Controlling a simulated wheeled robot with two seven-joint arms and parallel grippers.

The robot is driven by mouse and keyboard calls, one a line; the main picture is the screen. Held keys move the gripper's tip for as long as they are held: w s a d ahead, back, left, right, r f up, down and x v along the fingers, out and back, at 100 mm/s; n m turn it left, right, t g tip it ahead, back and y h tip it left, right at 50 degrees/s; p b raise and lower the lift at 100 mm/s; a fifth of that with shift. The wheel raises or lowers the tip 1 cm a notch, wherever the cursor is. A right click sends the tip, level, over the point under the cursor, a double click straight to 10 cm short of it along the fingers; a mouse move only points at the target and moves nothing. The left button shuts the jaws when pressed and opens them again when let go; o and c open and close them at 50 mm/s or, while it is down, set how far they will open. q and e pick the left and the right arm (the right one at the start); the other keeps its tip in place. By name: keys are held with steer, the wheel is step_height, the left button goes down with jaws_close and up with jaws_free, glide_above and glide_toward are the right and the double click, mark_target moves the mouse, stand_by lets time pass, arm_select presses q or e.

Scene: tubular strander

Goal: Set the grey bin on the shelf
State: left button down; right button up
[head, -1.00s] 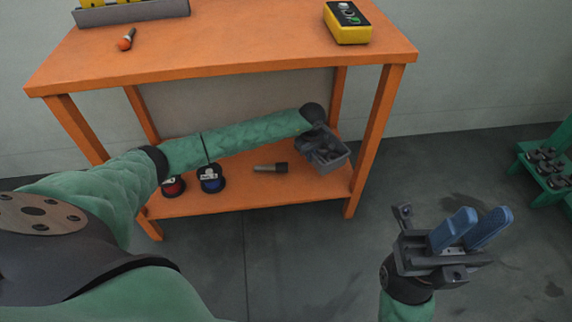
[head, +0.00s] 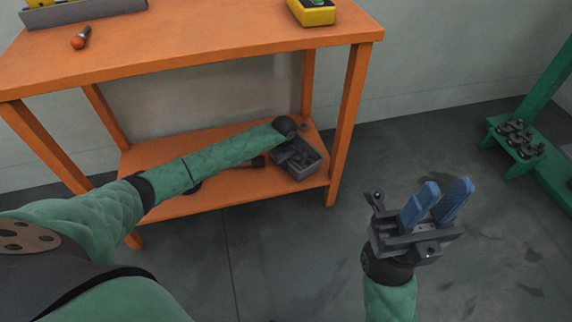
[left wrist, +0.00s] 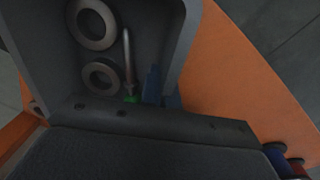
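The grey bin (head: 309,170) is at the right end of the orange workbench's lower shelf (head: 225,205), close to the front right leg. Whether its base rests fully on the shelf is hard to tell. In the left wrist view the bin (left wrist: 178,45) fills the upper left, holding two metal rings and a hooked rod. My left gripper (left wrist: 162,92) has its blue fingertips close together at the bin's wall and appears shut on it; the contact is partly hidden. In the head view my left wrist covers the bin's left side. My right gripper (head: 449,184) is open and empty above the floor.
A dark cylindrical tool (head: 252,162) lies on the shelf, partly behind my left arm. Red (left wrist: 297,163) and blue (left wrist: 275,155) spools show in the left wrist view. A yellow control box (head: 312,13) and an orange-tipped tool (head: 80,38) are on the bench top. A green stand (head: 520,150) is right.

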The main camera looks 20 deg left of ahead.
arm_select(q)
steer(key=shift+r, duration=0.1)
steer(key=c, duration=1.7)
jaws_free()
steer(key=shift+r, duration=0.1)
steer(key=r+p, duration=0.1)
steer(key=r, duration=0.7)
steer(key=r+p, duration=0.1)
steer(key=r, duration=0.2)
steer(key=shift+s+a+r+p, duration=0.2)
steer(key=shift+s+r+p, duration=0.1)
steer(key=shift+r+p, duration=0.1)
